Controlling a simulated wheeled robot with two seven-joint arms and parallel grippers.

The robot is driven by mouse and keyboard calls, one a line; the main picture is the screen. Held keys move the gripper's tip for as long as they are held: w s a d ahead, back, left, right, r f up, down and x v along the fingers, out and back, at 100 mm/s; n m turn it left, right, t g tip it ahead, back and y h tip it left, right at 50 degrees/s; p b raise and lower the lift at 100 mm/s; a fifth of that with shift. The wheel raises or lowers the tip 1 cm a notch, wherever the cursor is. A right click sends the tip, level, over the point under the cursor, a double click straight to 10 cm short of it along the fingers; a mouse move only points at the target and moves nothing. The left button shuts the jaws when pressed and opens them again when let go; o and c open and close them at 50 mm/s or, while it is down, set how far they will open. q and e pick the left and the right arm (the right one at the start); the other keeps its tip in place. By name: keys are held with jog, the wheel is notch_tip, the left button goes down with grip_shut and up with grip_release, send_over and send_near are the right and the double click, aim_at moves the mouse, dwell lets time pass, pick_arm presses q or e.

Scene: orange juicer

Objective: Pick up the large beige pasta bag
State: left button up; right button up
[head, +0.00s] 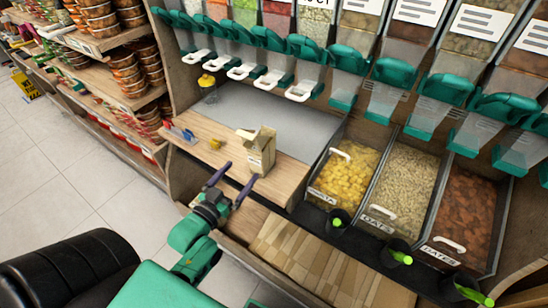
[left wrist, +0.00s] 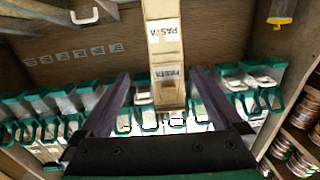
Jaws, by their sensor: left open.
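The beige pasta bag (head: 262,150) stands upright on the wooden counter (head: 284,182), near its front edge. My left gripper (head: 231,181) is open, just in front of the bag and slightly to its left in the head view. In the left wrist view the bag (left wrist: 166,50), with PASTA labels, appears in line with the gap between the two open fingers (left wrist: 160,78). There is visible space on both sides of it, and no contact shows. My right gripper is out of view.
Bins of pasta (head: 345,176), oats (head: 405,185) and dates (head: 462,210) lie to the right. A yellow-lidded jar (head: 208,90) and a small yellow object (head: 215,143) are on the counter's left. Teal dispensers (head: 350,60) hang above. The grey panel behind the bag is clear.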

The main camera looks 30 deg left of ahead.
aim_at(251, 151)
pick_arm(q)
jog(key=w, duration=0.4)
jog(key=w+a+p, duration=0.1)
jog(key=w, duration=0.2)
jog(key=shift+r, duration=0.2)
jog(key=w, duration=0.6)
jog(key=shift+w+d+p, duration=0.35)
jog(key=shift+w+d, duration=0.05)
jog(key=shift+w+f, duration=0.1)
jog(key=shift+w, duration=0.25)
jog(key=shift+s, duration=0.1)
grip_shut()
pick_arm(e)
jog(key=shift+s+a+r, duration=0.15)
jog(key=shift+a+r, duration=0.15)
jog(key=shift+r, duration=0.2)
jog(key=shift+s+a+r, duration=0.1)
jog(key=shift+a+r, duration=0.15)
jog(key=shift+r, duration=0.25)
